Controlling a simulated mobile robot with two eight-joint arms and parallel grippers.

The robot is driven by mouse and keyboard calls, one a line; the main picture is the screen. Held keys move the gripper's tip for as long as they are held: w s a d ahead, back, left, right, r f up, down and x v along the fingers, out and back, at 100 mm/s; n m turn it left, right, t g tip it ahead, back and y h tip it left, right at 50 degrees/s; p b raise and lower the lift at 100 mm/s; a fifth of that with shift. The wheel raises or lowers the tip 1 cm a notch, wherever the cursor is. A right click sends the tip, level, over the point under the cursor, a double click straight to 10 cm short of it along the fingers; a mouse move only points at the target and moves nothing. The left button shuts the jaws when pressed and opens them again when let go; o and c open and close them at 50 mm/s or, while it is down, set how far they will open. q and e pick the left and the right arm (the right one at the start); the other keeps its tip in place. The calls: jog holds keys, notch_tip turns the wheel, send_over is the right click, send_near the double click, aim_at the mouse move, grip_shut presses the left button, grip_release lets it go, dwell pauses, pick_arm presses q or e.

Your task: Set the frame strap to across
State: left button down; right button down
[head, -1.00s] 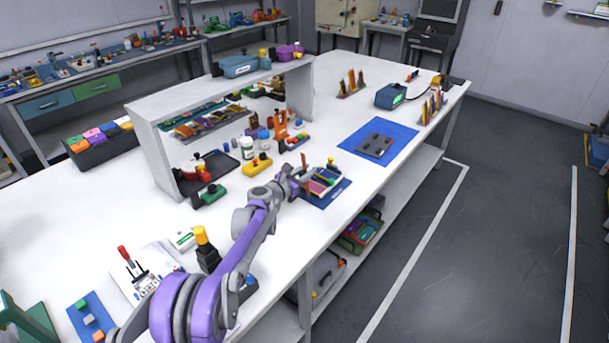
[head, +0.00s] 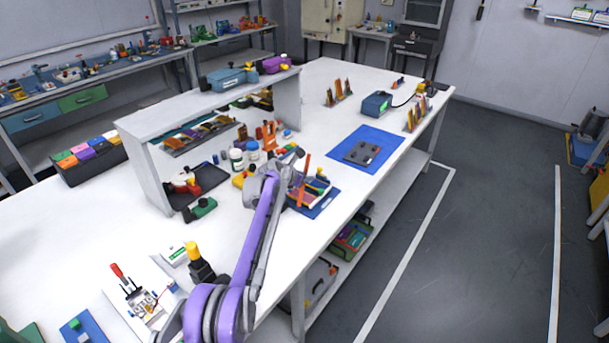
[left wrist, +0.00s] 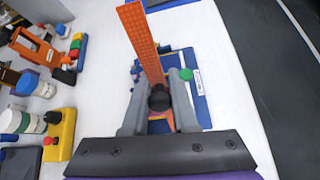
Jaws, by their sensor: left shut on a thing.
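The frame strap (left wrist: 143,45) is a long orange strip with a black knob (left wrist: 159,97) at its near end. In the left wrist view my left gripper (left wrist: 158,108) is shut on that knob, with one grey finger on each side. In the head view the strap (head: 303,176) stands up steeply beside my left gripper (head: 288,181). The frame with coloured parts (head: 319,187) is on a blue mat (head: 325,205), partly hidden by the gripper and strap. I cannot tell whether the strap touches the frame. My right gripper is not in view.
A blue mat with a dark plate (head: 362,153) lies to the right. An orange stand (head: 268,135), white bottles (head: 237,160) and a yellow block (left wrist: 59,135) are to the left. A white shelf (head: 140,124) stands behind. The table's front edge is close to the frame.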

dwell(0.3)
pick_arm(q)
jog(key=c, duration=0.7)
grip_release()
jog(key=shift+s+a, duration=0.1)
jog(key=shift+s, duration=0.05)
jog(key=shift+s+a+r, duration=0.15)
jog(key=shift+s+r, duration=0.05)
jog(key=shift+b+v, duration=1.15)
jog(key=shift+v, duration=3.85)
jog(key=shift+r, duration=0.1)
